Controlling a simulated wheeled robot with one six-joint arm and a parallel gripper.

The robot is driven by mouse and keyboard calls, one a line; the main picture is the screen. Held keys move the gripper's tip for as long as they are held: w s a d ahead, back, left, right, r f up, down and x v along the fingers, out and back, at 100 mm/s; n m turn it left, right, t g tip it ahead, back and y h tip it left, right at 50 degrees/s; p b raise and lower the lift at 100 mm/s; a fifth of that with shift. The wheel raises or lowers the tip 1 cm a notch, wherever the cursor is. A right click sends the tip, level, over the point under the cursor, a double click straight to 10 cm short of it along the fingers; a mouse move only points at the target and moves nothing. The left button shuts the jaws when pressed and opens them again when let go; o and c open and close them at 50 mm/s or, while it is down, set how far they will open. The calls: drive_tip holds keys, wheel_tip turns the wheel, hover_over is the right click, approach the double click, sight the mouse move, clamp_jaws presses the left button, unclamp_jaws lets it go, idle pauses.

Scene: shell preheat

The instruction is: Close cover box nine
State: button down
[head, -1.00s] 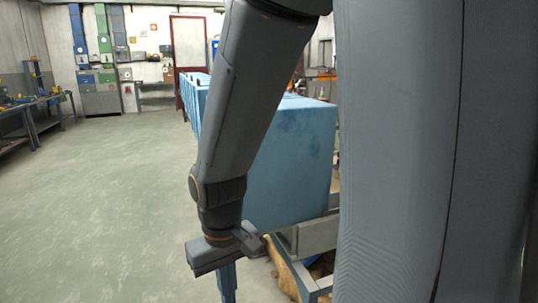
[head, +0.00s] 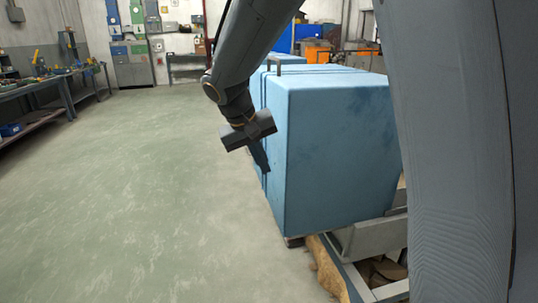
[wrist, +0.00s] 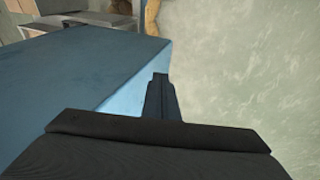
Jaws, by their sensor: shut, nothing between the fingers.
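A row of large blue cover boxes runs away from me in the head view. The nearest box (head: 335,150) shows its big flat end face and part of its top. I see no number on it, so I cannot tell which box is nine. Dark seams and a small upright part show farther along the top. My gripper (head: 266,168) is shut and empty, beside the left edge of the nearest box. In the wrist view the shut fingers (wrist: 160,80) overlap the side of the blue box (wrist: 75,75); whether they touch it is unclear.
The green-grey floor (head: 140,180) left of the boxes is open. A workbench (head: 45,90) with tools stands along the left wall. A metal support frame (head: 370,240) is under the near box. Cabinets (head: 130,62) stand at the back wall.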

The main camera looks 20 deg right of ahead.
drive_tip(key=w+a+r+m+t+h, duration=0.15)
drive_tip(key=w+a+r, duration=0.3)
drive_tip(key=w, duration=0.45)
drive_tip(key=p, duration=0.2)
approach(276, 159)
wheel_tip(276, 159, down, 4)
drive_tip(key=w, duration=0.1)
drive_tip(key=shift+w+d+n+t, duration=0.15)
drive_tip(key=shift+d+n+t, duration=0.1)
drive_tip(key=shift+d, duration=0.75)
